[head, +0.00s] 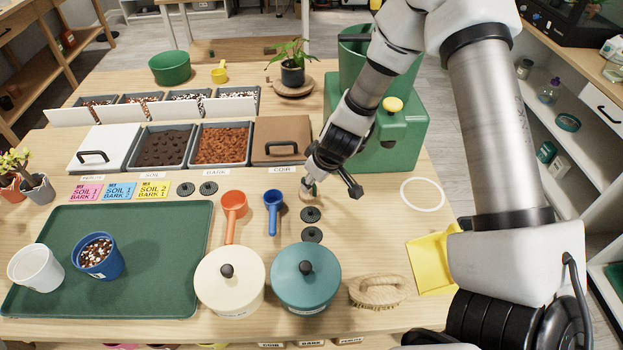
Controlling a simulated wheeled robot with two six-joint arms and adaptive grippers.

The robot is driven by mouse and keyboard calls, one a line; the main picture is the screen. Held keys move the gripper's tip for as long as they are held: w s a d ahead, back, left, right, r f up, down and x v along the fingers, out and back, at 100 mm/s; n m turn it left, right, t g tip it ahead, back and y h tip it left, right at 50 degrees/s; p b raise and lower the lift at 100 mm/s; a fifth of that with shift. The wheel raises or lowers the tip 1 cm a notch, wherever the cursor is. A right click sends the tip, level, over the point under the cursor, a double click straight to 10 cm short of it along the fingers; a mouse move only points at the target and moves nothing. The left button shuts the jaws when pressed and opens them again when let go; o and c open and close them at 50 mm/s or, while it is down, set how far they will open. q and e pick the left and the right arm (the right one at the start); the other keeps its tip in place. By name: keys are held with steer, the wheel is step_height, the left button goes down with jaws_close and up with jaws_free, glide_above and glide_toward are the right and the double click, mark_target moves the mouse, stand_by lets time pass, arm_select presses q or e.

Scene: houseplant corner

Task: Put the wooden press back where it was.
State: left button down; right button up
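A small wooden piece (308,196), which looks like the wooden press, stands on the table in front of the brown-lidded bin. Its upper part is hidden by my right gripper (312,182). The gripper reaches down to it from the upper right, with its tip at or against the piece. A dark part of the gripper sticks out to the right. I cannot tell whether the fingers are closed on the piece. A bit of green shows at the tip. My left gripper is out of view.
Black discs (311,214) lie just in front of the piece. A blue scoop (273,207), orange scoop (234,205), teal lidded pot (305,280), cream lidded pot (229,283) and brush (378,291) stand nearby. A white ring (422,181) marks bare table at right.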

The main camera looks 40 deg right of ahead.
steer(key=p+v, duration=0.5)
steer(key=v, duration=0.5)
steer(key=shift+r, duration=0.1)
